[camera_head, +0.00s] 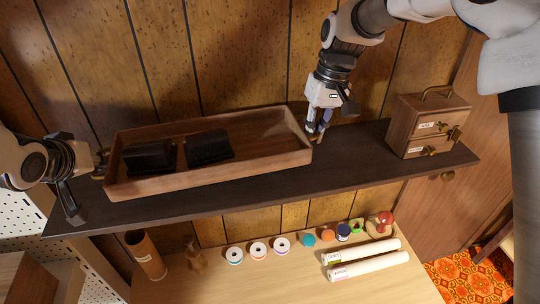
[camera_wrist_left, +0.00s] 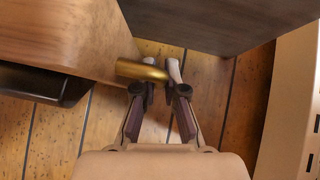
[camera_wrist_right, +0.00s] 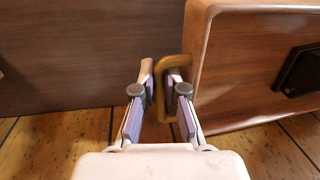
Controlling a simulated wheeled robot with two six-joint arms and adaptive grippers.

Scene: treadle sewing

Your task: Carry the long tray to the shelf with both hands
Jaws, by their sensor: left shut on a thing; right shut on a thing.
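The long wooden tray (camera_head: 235,171) is over the dark wall shelf (camera_head: 350,176); I cannot tell whether it touches the shelf. Two black blocks, a left one (camera_head: 149,157) and a right one (camera_head: 208,147), are inside its left and middle part. My left gripper (camera_head: 102,165) is shut on the brass handle (camera_wrist_left: 142,71) at the tray's left end. My right gripper (camera_head: 319,137) is shut on the brass handle (camera_wrist_right: 168,86) at the right end. The tray's end walls show beside the handles in the left wrist view (camera_wrist_left: 75,35) and right wrist view (camera_wrist_right: 235,60).
A small wooden drawer box (camera_head: 427,125) stands on the shelf's right end, with a gap to the tray. Below is a table (camera_head: 290,285) with thread spools (camera_head: 258,250), rolls (camera_head: 365,265) and a brown cylinder (camera_head: 146,255). A panelled wall (camera_head: 230,60) is behind.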

